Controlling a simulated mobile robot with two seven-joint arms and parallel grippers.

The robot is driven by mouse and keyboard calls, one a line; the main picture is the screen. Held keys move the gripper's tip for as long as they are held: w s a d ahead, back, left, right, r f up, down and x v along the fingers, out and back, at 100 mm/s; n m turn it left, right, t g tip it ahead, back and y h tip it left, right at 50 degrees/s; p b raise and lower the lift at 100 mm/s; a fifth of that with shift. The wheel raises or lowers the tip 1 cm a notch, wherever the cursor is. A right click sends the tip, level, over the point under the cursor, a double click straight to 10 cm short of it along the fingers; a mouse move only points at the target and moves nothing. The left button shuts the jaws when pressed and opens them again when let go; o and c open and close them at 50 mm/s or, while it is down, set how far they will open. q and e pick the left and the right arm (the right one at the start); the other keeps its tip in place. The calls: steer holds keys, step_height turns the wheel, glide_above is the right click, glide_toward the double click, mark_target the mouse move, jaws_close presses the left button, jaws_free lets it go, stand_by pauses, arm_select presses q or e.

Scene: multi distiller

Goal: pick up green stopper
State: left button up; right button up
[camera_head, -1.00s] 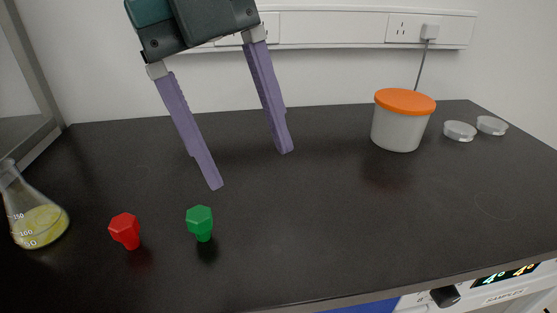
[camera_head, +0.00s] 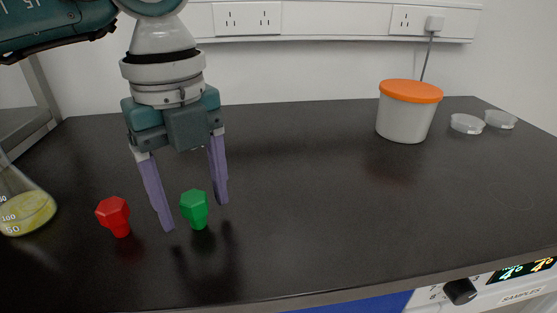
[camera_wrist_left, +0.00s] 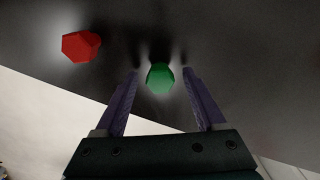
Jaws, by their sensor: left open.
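The green stopper (camera_head: 195,208) stands on the black bench top in the head view, near its front edge. My left gripper (camera_head: 196,216) is open and points down, with one purple finger on each side of the stopper in the picture. In the left wrist view the green stopper (camera_wrist_left: 160,78) shows between the two fingertips (camera_wrist_left: 161,73), with a gap on both sides. My right gripper is not in view.
A flask with yellow liquid (camera_head: 24,207) stands at the left edge. A white tub with an orange lid (camera_head: 407,111) and two clear dishes (camera_head: 467,123) stand at the back right. The bench between gripper and tub is clear.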

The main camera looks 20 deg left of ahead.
arm_select(q)
steer(key=shift+c, duration=0.4)
jaws_close()
